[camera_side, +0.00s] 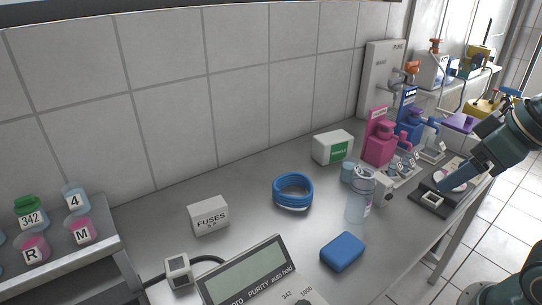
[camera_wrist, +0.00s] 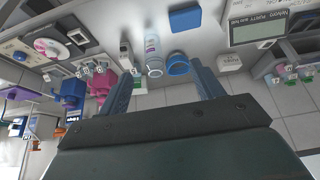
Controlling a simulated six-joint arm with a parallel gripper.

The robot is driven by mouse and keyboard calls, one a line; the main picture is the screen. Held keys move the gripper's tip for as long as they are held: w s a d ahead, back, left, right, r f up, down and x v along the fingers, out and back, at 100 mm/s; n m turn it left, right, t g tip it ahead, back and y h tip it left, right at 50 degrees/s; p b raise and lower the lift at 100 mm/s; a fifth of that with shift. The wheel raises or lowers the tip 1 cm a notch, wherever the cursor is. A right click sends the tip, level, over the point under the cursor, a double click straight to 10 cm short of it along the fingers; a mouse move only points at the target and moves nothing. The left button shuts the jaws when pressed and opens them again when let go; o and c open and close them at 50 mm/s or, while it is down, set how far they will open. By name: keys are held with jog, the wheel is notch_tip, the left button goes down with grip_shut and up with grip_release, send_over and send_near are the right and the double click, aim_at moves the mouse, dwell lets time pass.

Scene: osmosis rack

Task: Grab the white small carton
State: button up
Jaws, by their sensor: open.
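Two white boxes could be the carton. One (camera_side: 209,216) is marked FUSES and stands on the bench, left of the blue coil. It also shows in the wrist view (camera_wrist: 229,62), just right of my right finger. The other white box (camera_side: 331,147) has a green label and stands farther back near the tiled wall. My gripper (camera_side: 441,192) is at the right side of the bench, apart from both boxes. In the wrist view my gripper (camera_wrist: 162,68) has its two blue fingers spread with nothing held.
A blue coil (camera_side: 293,190), a clear bottle (camera_side: 359,200) and a blue block (camera_side: 342,251) stand mid-bench. A meter (camera_side: 255,275) is in front. Pink (camera_side: 380,148) and blue dispensers are near my arm. A shelf with jars (camera_side: 82,231) is left.

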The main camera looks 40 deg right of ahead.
jog(key=w+a+r+n+y, duration=0.1)
jog(key=w+a+r+n, duration=0.1)
jog(key=w, duration=0.4)
jog(key=w+a+r+n, duration=0.2)
jog(key=w+a+r, duration=0.1)
jog(key=w, duration=0.2)
jog(key=n+g+y, duration=0.4)
jog(key=n+g, duration=0.1)
jog(key=n, duration=0.8)
send_over(208, 205)
jog(key=d, duration=0.4)
notch_tip(208, 205, down, 16)
jog(key=shift+s, duration=0.3)
jog(key=shift+f, duration=0.15)
jog(key=shift+h, duration=0.3)
jog(key=shift+x, duration=4.25)
jog(key=shift+f, duration=0.1)
